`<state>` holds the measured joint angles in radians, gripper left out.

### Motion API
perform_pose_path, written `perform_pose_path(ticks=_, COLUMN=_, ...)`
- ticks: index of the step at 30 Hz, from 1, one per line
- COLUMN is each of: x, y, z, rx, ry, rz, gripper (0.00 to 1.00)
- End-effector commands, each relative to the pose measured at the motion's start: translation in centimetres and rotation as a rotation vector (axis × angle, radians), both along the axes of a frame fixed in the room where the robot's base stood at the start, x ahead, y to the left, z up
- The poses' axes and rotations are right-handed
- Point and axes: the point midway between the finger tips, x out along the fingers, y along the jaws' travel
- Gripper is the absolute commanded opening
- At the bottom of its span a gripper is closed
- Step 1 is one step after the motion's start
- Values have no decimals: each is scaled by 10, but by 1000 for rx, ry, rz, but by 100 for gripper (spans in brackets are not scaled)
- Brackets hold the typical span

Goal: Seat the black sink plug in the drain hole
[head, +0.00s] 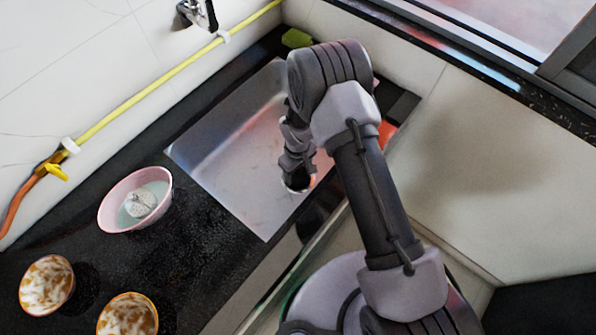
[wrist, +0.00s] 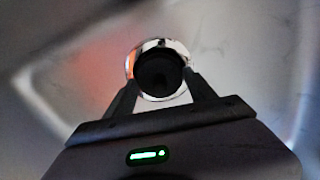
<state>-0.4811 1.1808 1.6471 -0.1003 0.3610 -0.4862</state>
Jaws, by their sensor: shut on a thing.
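The black sink plug (wrist: 160,72) is a dark round disc between the fingers of my gripper (wrist: 158,88) in the wrist view. My gripper is shut on it. The shiny metal drain ring (wrist: 152,97) shows around the plug, so the two line up in this view. I cannot tell whether the plug is inside the hole or held just above it. In the head view my gripper (head: 298,180) points down over the near right part of the steel sink (head: 215,150). There it hides most of the drain and the plug.
A pink bowl (head: 112,210) with a pale object in it stands on the black counter left of the sink. Two brown-and-white patterned bowls (head: 46,285) (head: 128,315) stand nearer. A yellow hose (head: 150,103) runs along the wall. A green sponge (head: 296,38) lies at the back corner.

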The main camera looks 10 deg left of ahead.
Motion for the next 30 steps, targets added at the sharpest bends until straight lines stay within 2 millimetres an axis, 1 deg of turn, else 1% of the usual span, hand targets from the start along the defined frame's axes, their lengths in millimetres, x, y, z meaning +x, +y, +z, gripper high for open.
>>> perform_pose_path(ticks=11, x=0, y=0, z=-13, rx=0, ry=0, rz=0, gripper=23)
perform_pose_path(ticks=14, x=0, y=0, z=-12, rx=0, ry=0, rz=-1, gripper=23)
perform_pose_path(ticks=15, x=0, y=0, z=-12, rx=0, ry=0, rz=-1, gripper=72)
perform_pose_path(ticks=17, x=0, y=0, z=-12, rx=0, ry=0, rz=-1, gripper=84)
perform_pose_path(ticks=18, x=0, y=0, z=-12, rx=0, ry=0, rz=-1, gripper=86)
perform_pose_path(ticks=26, x=0, y=0, z=-11, rx=0, ry=0, rz=-1, gripper=86)
perform_pose_path(ticks=28, x=0, y=0, z=-3, rx=0, ry=0, rz=-1, gripper=86)
perform_pose_path(ticks=30, x=0, y=0, z=12, rx=1, ry=-1, rz=-1, gripper=86)
